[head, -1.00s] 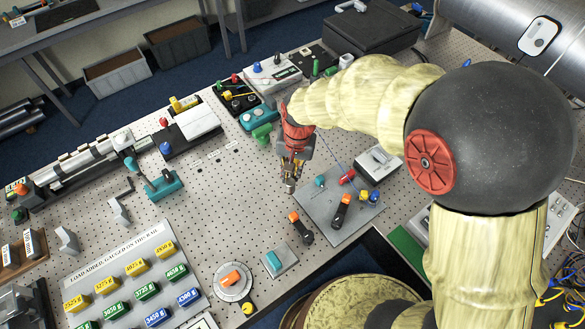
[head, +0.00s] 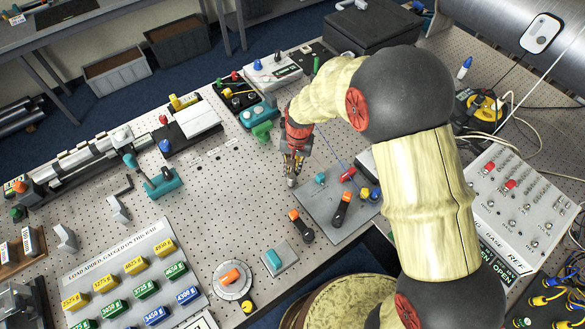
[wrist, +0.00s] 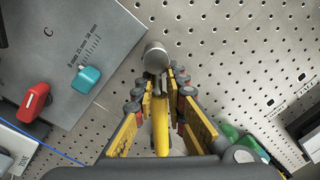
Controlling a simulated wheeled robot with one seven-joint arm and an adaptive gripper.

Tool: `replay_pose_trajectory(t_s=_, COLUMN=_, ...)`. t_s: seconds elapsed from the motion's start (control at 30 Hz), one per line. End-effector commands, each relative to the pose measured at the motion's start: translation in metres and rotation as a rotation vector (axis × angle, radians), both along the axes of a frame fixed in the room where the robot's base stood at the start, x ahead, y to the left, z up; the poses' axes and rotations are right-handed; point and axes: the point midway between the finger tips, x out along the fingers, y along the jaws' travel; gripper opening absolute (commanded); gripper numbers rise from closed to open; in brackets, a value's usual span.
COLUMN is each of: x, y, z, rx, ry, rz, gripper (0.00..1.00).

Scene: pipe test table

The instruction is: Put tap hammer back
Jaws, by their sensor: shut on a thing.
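My gripper (head: 294,164) hangs over the perforated table, near the upper left corner of a grey metal plate (head: 318,213). In the wrist view my gripper (wrist: 158,105) is shut on the tap hammer (wrist: 155,58). The hammer's round metal head sticks out past the fingertips, and its yellow handle runs back between the fingers. In the head view the hammer's metal end (head: 291,183) shows small below the fingers. I cannot tell how far it is above the table.
The plate bears a teal block (head: 320,178), a red block (head: 347,174) and black-and-orange handles (head: 341,208). A green part (head: 262,131) stands left of my gripper. A teal stand-like item (head: 163,184) is farther left. Perforated table between them is mostly clear.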

Motion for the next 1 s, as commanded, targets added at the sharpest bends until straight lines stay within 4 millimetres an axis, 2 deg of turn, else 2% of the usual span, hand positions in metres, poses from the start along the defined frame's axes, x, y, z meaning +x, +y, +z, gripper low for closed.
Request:
replay_pose_trajectory(t_s=0.27, x=0.0, y=0.0, z=-0.002, rx=0.001, ry=-0.001, rz=0.0, gripper=0.0)
replay_pose_trajectory(t_s=0.3, x=0.0, y=0.0, z=-0.002, rx=0.0, ry=0.0, rz=0.0, gripper=0.15)
replay_pose_trajectory(t_s=0.6, x=0.0, y=0.0, z=-0.002, rx=0.0, ry=0.0, rz=0.0, gripper=0.31)
replay_pose_trajectory(t_s=0.87, x=0.0, y=0.0, z=-0.001, rx=0.0, ry=0.0, rz=0.0, gripper=0.31)
replay_pose_trajectory(t_s=1.0, x=0.001, y=0.0, z=0.008, rx=0.001, ry=-0.002, rz=0.0, gripper=0.31)
